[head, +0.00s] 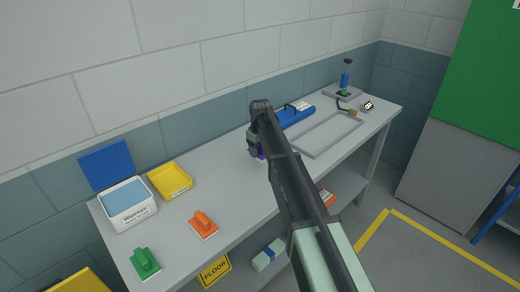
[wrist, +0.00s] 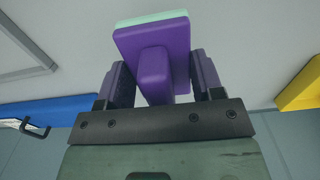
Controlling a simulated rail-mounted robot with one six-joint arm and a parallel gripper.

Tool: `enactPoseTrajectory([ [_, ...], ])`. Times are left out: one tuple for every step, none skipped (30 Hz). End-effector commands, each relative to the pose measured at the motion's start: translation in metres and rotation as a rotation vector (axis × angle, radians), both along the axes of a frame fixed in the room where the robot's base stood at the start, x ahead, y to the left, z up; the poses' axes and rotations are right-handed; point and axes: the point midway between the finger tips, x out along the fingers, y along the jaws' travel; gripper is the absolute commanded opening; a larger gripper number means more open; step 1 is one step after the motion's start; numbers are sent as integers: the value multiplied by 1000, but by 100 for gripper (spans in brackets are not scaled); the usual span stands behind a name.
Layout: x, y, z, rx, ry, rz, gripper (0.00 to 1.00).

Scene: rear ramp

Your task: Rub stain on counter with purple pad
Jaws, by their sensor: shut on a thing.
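My gripper (wrist: 152,82) is shut on the purple pad (wrist: 178,38), with a finger on each side of its raised grip. The pad has a pale green layer along its far edge. In the head view only a small purple part (head: 260,155) shows beside my gripper (head: 255,148), over the middle of the grey counter (head: 235,183). My arm hides much of that spot. I cannot tell whether the pad touches the counter. No stain is clearly visible in either view.
An orange pad (head: 203,225) and a green pad (head: 145,263) lie at the counter's left. A white tub (head: 131,212) and yellow tray (head: 172,181) stand behind them. A blue case (head: 297,117), grey frame (head: 328,150) and blue-handled tool (head: 345,80) are at the right.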

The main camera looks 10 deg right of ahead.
Motion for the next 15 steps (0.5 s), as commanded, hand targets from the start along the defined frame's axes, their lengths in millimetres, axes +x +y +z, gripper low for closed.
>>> enactPoseTrajectory([
  [0, 0, 1, 0, 0, 0, 42],
  [0, 0, 0, 0, 0, 0, 42],
  [0, 0, -1, 0, 0, 0, 42],
  [0, 0, -1, 0, 0, 0, 42],
  [0, 0, -1, 0, 0, 0, 42],
  [0, 0, -1, 0, 0, 0, 42],
  [0, 0, 0, 0, 0, 0, 42],
  [0, 0, 1, 0, 0, 0, 42],
  [0, 0, 5, 0, 0, 0, 42],
  [0, 0, 8, 0, 0, 0, 42],
  [0, 0, 12, 0, 0, 0, 42],
  [0, 0, 18, 0, 0, 0, 42],
  [0, 0, 22, 0, 0, 0, 42],
  [0, 0, 26, 0, 0, 0, 42],
  [0, 0, 30, 0, 0, 0, 42],
])
